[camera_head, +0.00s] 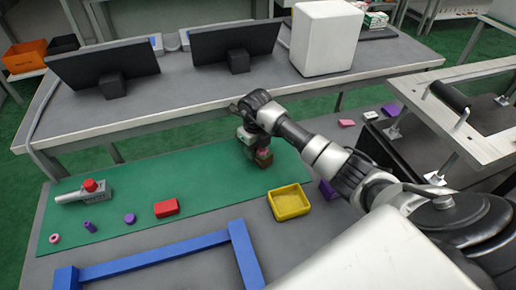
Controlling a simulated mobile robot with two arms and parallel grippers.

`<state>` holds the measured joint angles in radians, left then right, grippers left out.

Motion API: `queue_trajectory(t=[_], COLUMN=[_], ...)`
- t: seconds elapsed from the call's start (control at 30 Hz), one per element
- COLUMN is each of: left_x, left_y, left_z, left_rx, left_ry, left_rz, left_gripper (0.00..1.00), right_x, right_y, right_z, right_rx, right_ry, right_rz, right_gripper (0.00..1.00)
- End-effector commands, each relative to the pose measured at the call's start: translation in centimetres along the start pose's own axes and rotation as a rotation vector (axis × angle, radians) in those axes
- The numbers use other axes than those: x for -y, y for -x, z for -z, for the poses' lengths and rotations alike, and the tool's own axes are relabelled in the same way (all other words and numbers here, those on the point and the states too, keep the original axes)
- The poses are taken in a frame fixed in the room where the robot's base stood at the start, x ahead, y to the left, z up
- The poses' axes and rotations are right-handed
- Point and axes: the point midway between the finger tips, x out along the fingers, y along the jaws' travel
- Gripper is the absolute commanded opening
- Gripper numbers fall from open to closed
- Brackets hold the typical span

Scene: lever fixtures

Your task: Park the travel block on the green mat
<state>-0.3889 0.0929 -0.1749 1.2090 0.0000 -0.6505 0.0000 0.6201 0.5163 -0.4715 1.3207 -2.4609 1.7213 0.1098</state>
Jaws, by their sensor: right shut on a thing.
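The green mat (205,186) is a long strip across the grey table. My right gripper (257,150) reaches over the mat's right part and points down. It is shut on a small brown block (264,160) with a pinkish top, partly hidden by the fingers. I cannot tell whether the block touches the mat or hangs just above it. No label shows which block is the travel block. A red block (166,208) lies on the mat's front part. My left gripper is not in view.
A grey fixture with a red knob (90,185) stands at the mat's left. Small purple pieces (130,218) and a pink ring (54,239) lie nearby. A yellow tray (289,202) and a blue frame (155,255) are in front. The mat's middle is clear.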

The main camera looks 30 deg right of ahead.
Motion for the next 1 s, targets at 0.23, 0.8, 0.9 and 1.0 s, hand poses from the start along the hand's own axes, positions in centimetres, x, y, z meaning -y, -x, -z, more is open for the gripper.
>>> queue_trajectory(t=[0.23,0.8,0.9,1.0], left_x=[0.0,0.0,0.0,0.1], left_y=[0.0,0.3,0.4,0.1], left_z=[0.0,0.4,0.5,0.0], left_rx=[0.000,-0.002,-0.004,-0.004], left_ry=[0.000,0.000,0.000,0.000], left_rz=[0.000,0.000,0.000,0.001], left_gripper=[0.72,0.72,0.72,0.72], right_x=[0.0,0.0,0.0,0.1], right_y=[0.0,-0.2,-0.1,0.9], right_z=[0.0,0.0,0.0,-0.1], right_rx=[0.001,0.000,0.000,0.003], right_ry=[0.000,0.000,0.000,0.000], right_rz=[0.000,0.001,0.000,0.002], right_gripper=[0.15,0.68,0.68,0.68])
